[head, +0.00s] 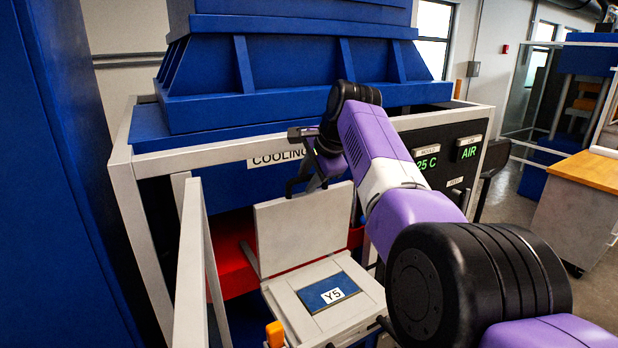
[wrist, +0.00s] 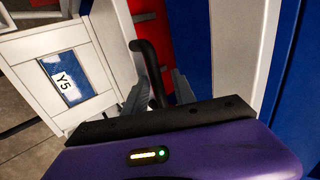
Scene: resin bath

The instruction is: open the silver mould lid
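The silver mould lid (head: 303,228) stands upright, swung up at the back of the pale mould box (head: 335,322). The box's top has a blue panel labelled Y5 (head: 325,289). In the wrist view the lid (wrist: 114,42) shows nearly edge-on, with a dark curved handle (wrist: 148,62) on its far side. My gripper (head: 308,188) is at the lid's top edge, behind it in the head view. In the wrist view my gripper's fingers (wrist: 160,92) are spread, with the handle's lower end between or just beyond them. Contact with the handle cannot be told.
A white frame (head: 192,265) and blue machine (head: 290,95) surround the mould. A red part (head: 232,265) lies behind the lid. A black display panel (head: 445,160) is to the right. An orange knob (head: 275,334) is at the front left. Open floor and a wooden-topped cabinet (head: 590,172) are farther right.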

